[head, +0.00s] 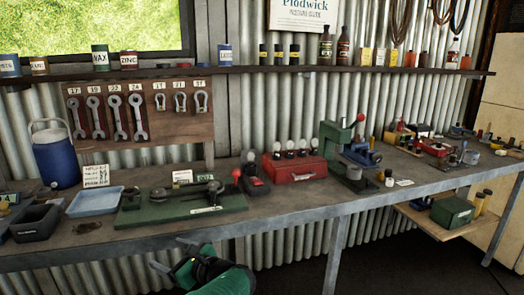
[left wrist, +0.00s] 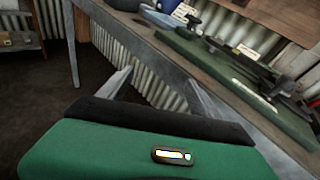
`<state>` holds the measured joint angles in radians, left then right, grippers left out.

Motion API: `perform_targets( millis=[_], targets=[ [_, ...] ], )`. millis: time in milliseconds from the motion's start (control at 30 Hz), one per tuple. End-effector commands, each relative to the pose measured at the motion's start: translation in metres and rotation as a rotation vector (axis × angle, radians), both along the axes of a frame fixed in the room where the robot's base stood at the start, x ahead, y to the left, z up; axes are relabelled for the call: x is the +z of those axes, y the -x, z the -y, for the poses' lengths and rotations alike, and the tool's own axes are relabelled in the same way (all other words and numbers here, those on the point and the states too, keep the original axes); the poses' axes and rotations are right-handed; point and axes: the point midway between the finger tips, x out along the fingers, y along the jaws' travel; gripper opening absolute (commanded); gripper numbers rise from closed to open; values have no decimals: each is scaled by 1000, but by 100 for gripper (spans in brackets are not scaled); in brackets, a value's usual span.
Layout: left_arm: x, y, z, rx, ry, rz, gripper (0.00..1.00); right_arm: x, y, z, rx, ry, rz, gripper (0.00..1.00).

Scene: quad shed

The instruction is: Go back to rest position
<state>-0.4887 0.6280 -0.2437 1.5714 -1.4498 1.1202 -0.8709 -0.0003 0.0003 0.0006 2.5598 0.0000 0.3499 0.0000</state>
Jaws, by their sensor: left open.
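My left gripper (head: 173,254) is in front of the workbench edge, low in the head view, with its green arm coming in from the bottom. It is open and empty. In the left wrist view its two grey fingers (left wrist: 158,88) stand apart with nothing between them; corrugated wall and the bench edge show behind. My right gripper is in neither view.
The grey workbench (head: 290,203) runs along the corrugated wall. A low wooden shelf (head: 425,222) sits at the right.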

Motion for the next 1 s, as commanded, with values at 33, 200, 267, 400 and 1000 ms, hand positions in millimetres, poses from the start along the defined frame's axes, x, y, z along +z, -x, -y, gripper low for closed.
perform_targets(
  millis=[33,200,267,400,1000],
  targets=[
    [-8,8,-4,19,50,-2,73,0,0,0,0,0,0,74],
    [-53,46,-21,128,293,2,73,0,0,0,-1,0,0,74],
    [-71,65,-26,185,404,12,73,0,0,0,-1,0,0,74],
    [-120,123,-27,385,722,69,73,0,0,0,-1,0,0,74],
    [-135,300,49,1532,1650,779,73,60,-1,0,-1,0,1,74]
  ],
)
